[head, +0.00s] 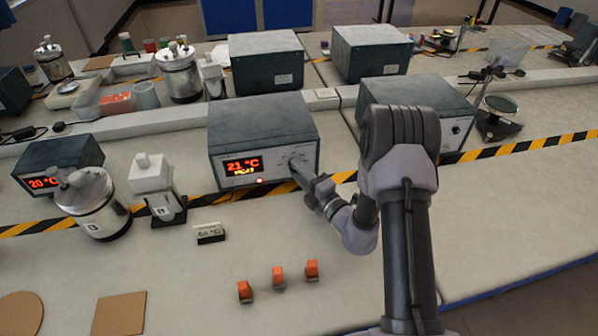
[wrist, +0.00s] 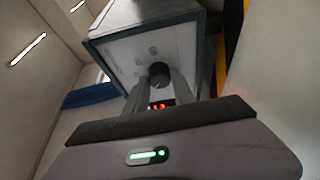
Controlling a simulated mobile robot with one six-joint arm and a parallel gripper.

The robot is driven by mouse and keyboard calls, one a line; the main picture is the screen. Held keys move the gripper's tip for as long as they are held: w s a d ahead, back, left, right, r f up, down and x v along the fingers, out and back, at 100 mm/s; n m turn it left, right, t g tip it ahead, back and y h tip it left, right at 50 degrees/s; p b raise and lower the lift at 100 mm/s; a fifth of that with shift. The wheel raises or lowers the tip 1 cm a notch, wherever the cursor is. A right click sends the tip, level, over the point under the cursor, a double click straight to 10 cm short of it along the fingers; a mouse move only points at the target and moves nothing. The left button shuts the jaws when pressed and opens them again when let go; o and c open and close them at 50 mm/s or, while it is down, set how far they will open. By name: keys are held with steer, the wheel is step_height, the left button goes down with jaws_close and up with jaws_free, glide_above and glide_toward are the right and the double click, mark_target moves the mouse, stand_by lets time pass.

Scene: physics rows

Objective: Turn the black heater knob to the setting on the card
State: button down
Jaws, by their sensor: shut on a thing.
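The heater is a grey box (head: 262,125) in the middle of the head view; its red display reads about 21 °C with a line that looks like HEAT. A small red light glows below. The black heater knob (wrist: 159,70) is on its front panel, with dial marks around it. My gripper (head: 297,168) reaches the panel from the right and is shut on the knob; in the wrist view its two fingers (wrist: 161,84) flank it. The knob's pointer is not clear. The card (head: 209,233) stands on the bench in front; its number is too small to read surely.
Left of the heater stand a white bottle-like device (head: 155,187), a metal-lidded jar (head: 93,205) and a second box (head: 58,163) with display 20 °C. Several orange-topped pieces (head: 278,276) lie in front. Another grey box (head: 440,100) stands behind my arm.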

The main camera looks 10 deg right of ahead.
steer(key=c, duration=1.1)
jaws_free()
steer(key=shift+o, duration=0.2)
steer(key=shift+s, duration=0.1)
steer(key=p+v, duration=0.3)
steer(key=v, duration=1.4)
steer(key=shift+s+d+r, duration=0.1)
steer(key=shift+s, duration=0.05)
